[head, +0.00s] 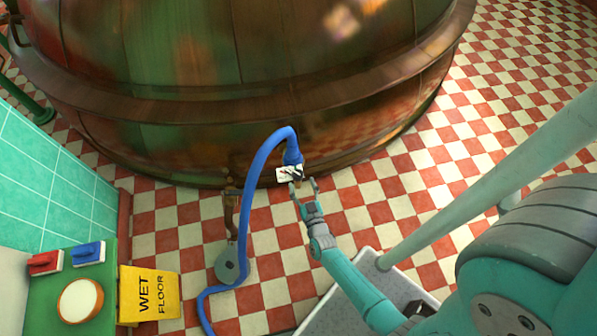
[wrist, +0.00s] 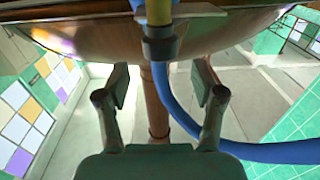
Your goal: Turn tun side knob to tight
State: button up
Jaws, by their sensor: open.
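The copper tun (head: 190,65) fills the top of the head view, and its curved underside (wrist: 90,40) spans the top of the wrist view. A small white plate with black marks (head: 287,174) sits at its lower rim, where the blue hose (head: 252,185) ends. A dark grey collar on a yellow stem (wrist: 160,46), likely the side knob, hangs by the tun in the wrist view. My gripper (head: 303,185) is just below the plate. In the wrist view my gripper (wrist: 160,85) is open, with the collar ahead and above, apart from both fingers. Any tightness marking is unreadable.
A copper pipe (wrist: 157,105) stands behind the gap between my fingers. The blue hose runs down to the floor in the head view. A pale bin (head: 345,300) stands under my arm. A yellow wet floor sign (head: 150,294) and green counter (head: 40,315) are at left.

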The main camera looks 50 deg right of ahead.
aim_at(298, 173)
jog(key=shift+x, duration=2.7)
jog(key=c, duration=1.2)
